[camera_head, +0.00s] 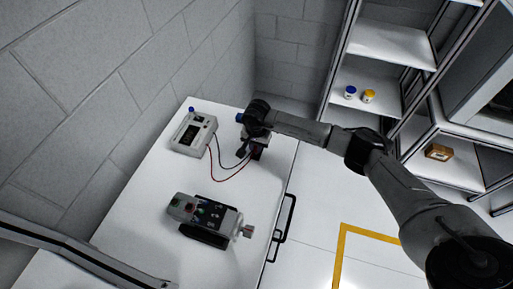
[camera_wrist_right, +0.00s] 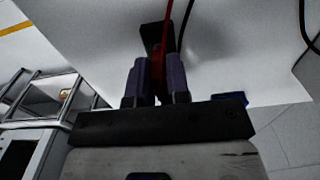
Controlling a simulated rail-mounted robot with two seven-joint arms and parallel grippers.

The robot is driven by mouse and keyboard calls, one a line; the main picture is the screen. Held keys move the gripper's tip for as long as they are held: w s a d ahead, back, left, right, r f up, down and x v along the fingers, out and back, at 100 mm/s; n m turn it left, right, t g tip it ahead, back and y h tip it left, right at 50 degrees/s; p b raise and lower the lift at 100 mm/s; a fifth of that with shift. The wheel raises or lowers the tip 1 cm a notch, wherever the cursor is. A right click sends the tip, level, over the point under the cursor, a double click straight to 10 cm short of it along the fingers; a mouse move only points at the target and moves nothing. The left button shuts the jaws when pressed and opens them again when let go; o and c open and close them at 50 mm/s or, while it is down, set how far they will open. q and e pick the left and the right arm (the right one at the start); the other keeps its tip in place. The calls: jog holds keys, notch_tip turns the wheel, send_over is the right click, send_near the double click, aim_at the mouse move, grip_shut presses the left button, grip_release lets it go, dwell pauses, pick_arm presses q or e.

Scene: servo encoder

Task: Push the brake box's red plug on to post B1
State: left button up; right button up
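The brake box (camera_head: 193,133), pale grey with a dark panel, lies on the white table near the wall. A red and a black lead run from it toward my right gripper. My right gripper (camera_head: 257,152) is low over the table's right edge. In the right wrist view its fingers (camera_wrist_right: 157,85) sit close on both sides of the dark red plug (camera_wrist_right: 158,80), which fills the gap between them; a red lead leaves it. The grey and black servo unit (camera_head: 208,218) lies nearer, with small coloured parts on it. I cannot make out post B1. My left gripper is out of view.
A dark block (camera_wrist_right: 155,38) shows just beyond the right fingers. The white table (camera_head: 135,225) is bare around the servo unit and has a black handle (camera_head: 285,225) at its right. Shelves with blue (camera_head: 350,92) and yellow (camera_head: 369,96) jars stand at the upper right.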

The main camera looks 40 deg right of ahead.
grip_shut()
jog(key=shift+r, duration=0.15)
dwell(0.4)
jog(key=shift+r, duration=0.25)
jog(key=shift+r+p, duration=1.3)
jog(key=shift+r, duration=0.9)
